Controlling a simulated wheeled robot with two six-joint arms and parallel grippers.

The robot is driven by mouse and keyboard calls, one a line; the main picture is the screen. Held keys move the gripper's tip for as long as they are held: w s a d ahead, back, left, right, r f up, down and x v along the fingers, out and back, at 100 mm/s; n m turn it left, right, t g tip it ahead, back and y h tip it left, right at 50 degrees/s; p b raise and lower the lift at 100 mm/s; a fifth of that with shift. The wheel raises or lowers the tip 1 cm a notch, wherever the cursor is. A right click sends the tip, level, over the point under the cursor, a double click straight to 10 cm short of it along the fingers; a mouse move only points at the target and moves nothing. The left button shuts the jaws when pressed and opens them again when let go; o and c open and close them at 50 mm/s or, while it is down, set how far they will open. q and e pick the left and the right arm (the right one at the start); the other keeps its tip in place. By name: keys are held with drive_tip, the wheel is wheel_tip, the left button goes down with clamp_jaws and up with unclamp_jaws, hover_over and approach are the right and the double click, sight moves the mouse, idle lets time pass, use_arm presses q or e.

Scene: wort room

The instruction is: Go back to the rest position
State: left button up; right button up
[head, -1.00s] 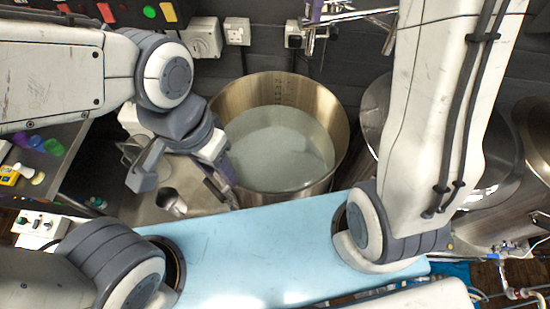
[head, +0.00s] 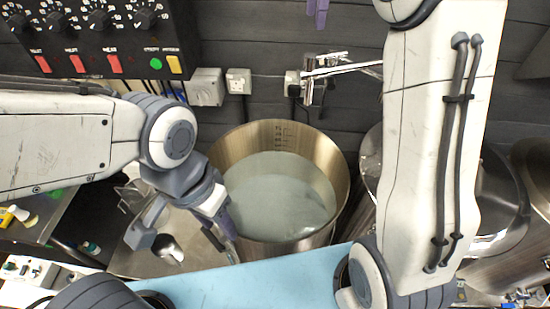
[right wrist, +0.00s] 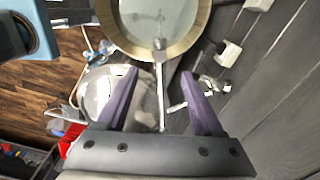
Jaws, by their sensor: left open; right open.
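My left gripper (head: 224,243) hangs at the left side of a large steel pot (head: 337,165) in the head view, its fingers pointing down and partly hidden by its own wrist. I cannot tell whether it touches the pot's rim. My right gripper shows only as purple fingertips (head: 317,10) at the top edge of the head view, above the tap. In the right wrist view my right gripper (right wrist: 160,78) is open, with nothing held between its two purple fingers. The pot (right wrist: 197,35) is at the top of that view.
The pot holds pale cloudy liquid (head: 280,195). A metal tap (head: 340,70) stands behind it. A black control panel (head: 100,50) with knobs and coloured switches is at upper left. More steel vessels (head: 505,205) stand on the right. Wall sockets (head: 238,80) line the dark wall.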

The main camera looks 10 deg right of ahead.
drive_tip(key=s+a+f+n+b, duration=0.5)
drive_tip(key=a+f+n, duration=0.1)
drive_tip(key=f, duration=0.3)
drive_tip(key=s+a+f+n+b, duration=0.4)
drive_tip(key=s+a+f+n, duration=0.2)
drive_tip(key=a+f, duration=0.15)
drive_tip(key=s+f+n+y+b, duration=0.1)
drive_tip(key=s+f+n+b, duration=0.7)
drive_tip(key=s+f+n, duration=0.5)
drive_tip(key=s+f, duration=0.5)
drive_tip(key=f, duration=0.4)
drive_tip(key=shift+a+n, duration=0.15)
drive_tip(key=shift+n, duration=0.25)
